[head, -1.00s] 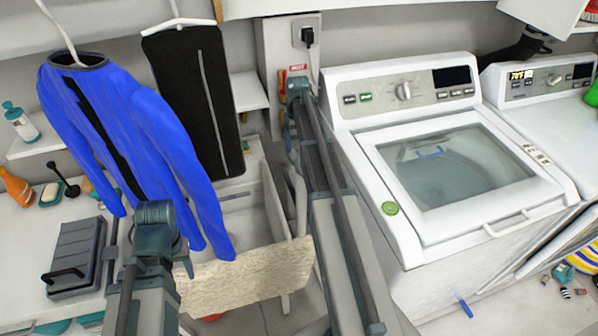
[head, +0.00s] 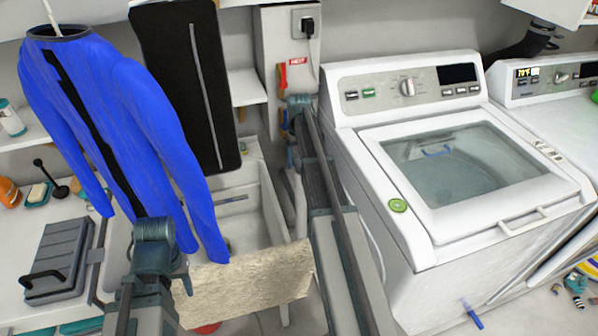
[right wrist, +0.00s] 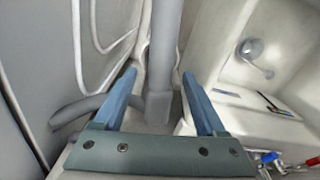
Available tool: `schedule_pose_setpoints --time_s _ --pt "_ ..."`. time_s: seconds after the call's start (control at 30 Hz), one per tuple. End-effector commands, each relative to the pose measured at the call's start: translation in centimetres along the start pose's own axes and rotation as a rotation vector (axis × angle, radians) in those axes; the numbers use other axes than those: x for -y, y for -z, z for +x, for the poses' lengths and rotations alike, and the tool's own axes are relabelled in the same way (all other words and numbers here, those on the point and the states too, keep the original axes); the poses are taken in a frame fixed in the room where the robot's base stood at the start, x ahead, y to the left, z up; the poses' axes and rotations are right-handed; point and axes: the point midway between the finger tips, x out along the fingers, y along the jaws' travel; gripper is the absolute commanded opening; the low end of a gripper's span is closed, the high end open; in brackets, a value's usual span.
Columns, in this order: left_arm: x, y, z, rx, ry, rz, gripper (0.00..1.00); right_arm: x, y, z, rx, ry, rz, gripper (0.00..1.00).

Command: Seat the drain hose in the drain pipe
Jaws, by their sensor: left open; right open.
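A grey upright tube (right wrist: 164,50) with a thicker lower end stands between the fingers of my right gripper (right wrist: 159,74). That gripper is open, with a finger on each side of the tube. A grey bent hose (right wrist: 80,109) runs at the lower left, partly behind the left finger. I cannot tell for certain which is the drain hose and which the drain pipe. In the head view, grey tubing (head: 297,185) shows between sink and washer, and my right arm (head: 302,106) reaches there. My left gripper (head: 186,282) is partly hidden beside the blue garment.
A white washer (head: 350,205) stands right of the gap. A white sink (head: 272,195) lies to its left, with a beige board (head: 255,280) at its front. A blue garment (head: 75,120) and a black garment bag (head: 185,80) hang on the left.

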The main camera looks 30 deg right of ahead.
Motion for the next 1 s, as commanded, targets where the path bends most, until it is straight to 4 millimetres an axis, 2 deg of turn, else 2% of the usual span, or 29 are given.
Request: schedule_pose_setpoints --time_s 0.03,0.07,0.33,0.73,1.0 --pt "-0.09 0.06 0.98 0.000 0.000 0.000 0.50 0.01 0.01 0.99 0.000 0.000 0.000 0.73" --pt "-0.11 0.06 1.09 0.000 0.000 0.000 0.50 0.01 0.01 1.10 0.000 0.000 0.000 0.73" --pt "-0.09 0.06 0.94 0.000 0.000 0.000 0.50 0.01 0.01 0.95 0.000 0.000 0.000 0.73" --pt "-0.09 0.06 0.94 0.000 0.000 0.000 0.50 0.01 0.01 0.95 0.000 0.000 0.000 0.01" --pt "-0.09 0.06 0.94 0.000 0.000 0.000 0.50 0.01 0.01 0.95 0.000 0.000 0.000 0.00"
